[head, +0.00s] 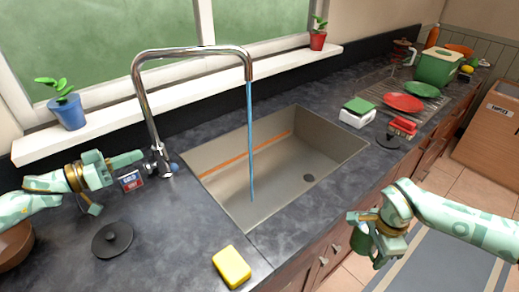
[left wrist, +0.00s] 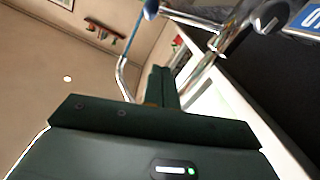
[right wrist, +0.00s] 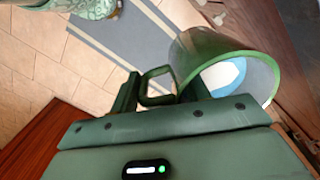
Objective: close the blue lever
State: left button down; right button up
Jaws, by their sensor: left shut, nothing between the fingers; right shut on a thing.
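The chrome faucet (head: 140,95) stands behind the sink, and a blue stream of water (head: 250,140) runs from its spout. The blue lever (head: 174,167) shows as a small blue tip at the faucet's base; a blue knob also shows at the top of the left wrist view (left wrist: 151,9). My left gripper (head: 142,157) is shut and empty, just left of the faucet base and apart from the blue tip. My right gripper (head: 362,228) is shut on the handle of a green mug (right wrist: 195,45), in front of the counter.
A blue-and-red sign (head: 131,181) is beside the faucet base. A black round lid (head: 112,239) and a yellow sponge (head: 232,266) lie on the front counter. A dish rack with red and green plates (head: 403,103) is at right.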

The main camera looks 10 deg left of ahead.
aim_at(169, 164)
jog(key=shift+w+a+f+b, duration=0.1)
jog(key=shift+a+f+b, duration=0.15)
jog(key=shift+f, duration=0.35)
jog(key=shift+d+f+b, duration=0.15)
jog(key=shift+f+b, duration=0.2)
jog(key=shift+f, duration=0.1)
pick_arm(q)
jog(key=w+d+f, duration=0.3)
jog(key=d+f, duration=0.1)
jog(key=shift+w+d, duration=0.15)
jog(key=shift+w, duration=0.2)
jog(key=shift+f, duration=0.15)
pick_arm(e)
jog(key=shift+r+p, duration=0.55)
jog(key=shift+r, duration=0.25)
pick_arm(q)
jog(key=shift+s+d+f+m, duration=0.25)
jog(key=shift+d+f+m, duration=0.05)
jog(key=shift+f+m, duration=0.3)
pick_arm(e)
jog(key=shift+r, duration=0.3)
pick_arm(q)
jog(key=shift+f, duration=0.2)
pick_arm(e)
jog(key=shift+f, duration=0.15)
